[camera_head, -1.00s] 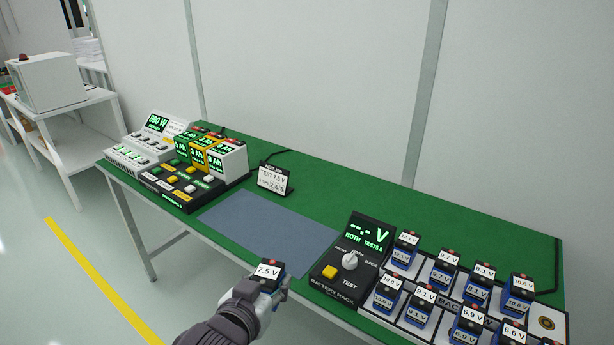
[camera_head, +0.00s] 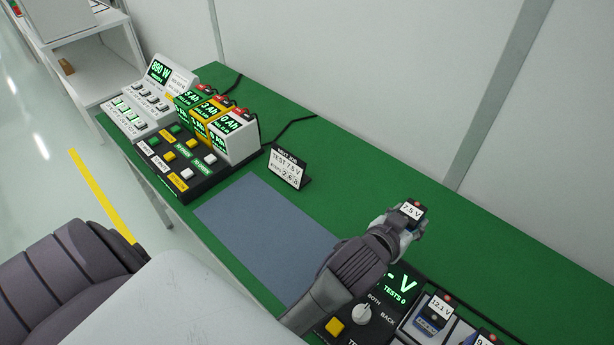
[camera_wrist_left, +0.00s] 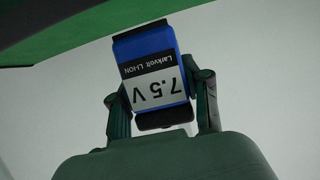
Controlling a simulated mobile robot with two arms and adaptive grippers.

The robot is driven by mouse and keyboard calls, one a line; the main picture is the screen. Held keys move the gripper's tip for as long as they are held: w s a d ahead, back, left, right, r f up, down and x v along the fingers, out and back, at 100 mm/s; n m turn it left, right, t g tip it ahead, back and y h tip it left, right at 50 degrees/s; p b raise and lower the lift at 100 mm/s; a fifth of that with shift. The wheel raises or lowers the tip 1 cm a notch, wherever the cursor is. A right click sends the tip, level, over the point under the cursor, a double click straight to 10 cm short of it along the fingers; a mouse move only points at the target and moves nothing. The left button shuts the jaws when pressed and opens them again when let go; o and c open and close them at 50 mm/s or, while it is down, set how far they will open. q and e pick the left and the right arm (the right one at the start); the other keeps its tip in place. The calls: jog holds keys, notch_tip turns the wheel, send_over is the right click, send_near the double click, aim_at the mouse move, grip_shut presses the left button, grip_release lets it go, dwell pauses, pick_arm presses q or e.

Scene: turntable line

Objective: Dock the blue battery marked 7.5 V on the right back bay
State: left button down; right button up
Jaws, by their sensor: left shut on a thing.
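The blue battery marked 7.5 V (camera_head: 411,211) is held in my left gripper (camera_head: 402,226) above the green bench, behind the battery rack's display unit. In the left wrist view the battery (camera_wrist_left: 150,58) sits between the two fingers (camera_wrist_left: 161,108), its white label upside down in the picture. The battery rack (camera_head: 408,328) is at the lower right, mostly cut off by the frame. Batteries marked 12.1 V (camera_head: 434,312) and 9-something (camera_head: 486,340) stand on its visible part. The right back bay cannot be made out. My right gripper is not in view.
A sign reading TEST 7.5 V (camera_head: 287,168) stands behind the blue-grey mat (camera_head: 262,225). The green bench top (camera_head: 480,235) is clear at the back right.

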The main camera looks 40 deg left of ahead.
pick_arm(q)
jog(key=shift+a+f, duration=0.45)
jog(key=shift+a, duration=0.1)
jog(key=a+f, duration=0.1)
jog(key=a, duration=0.2)
jog(key=w+a+f+p, duration=0.1)
jog(key=a+f, duration=0.1)
jog(key=a, duration=0.1)
jog(key=w+a+f, duration=0.1)
jog(key=a+f, duration=0.1)
jog(key=shift+a+f, duration=0.15)
jog(key=shift+a, duration=0.25)
jog(key=shift+a+f+p, duration=0.3)
jog(key=shift+a+f, duration=0.1)
notch_tip(320, 180, down, 3)
jog(key=shift+f, duration=0.4)
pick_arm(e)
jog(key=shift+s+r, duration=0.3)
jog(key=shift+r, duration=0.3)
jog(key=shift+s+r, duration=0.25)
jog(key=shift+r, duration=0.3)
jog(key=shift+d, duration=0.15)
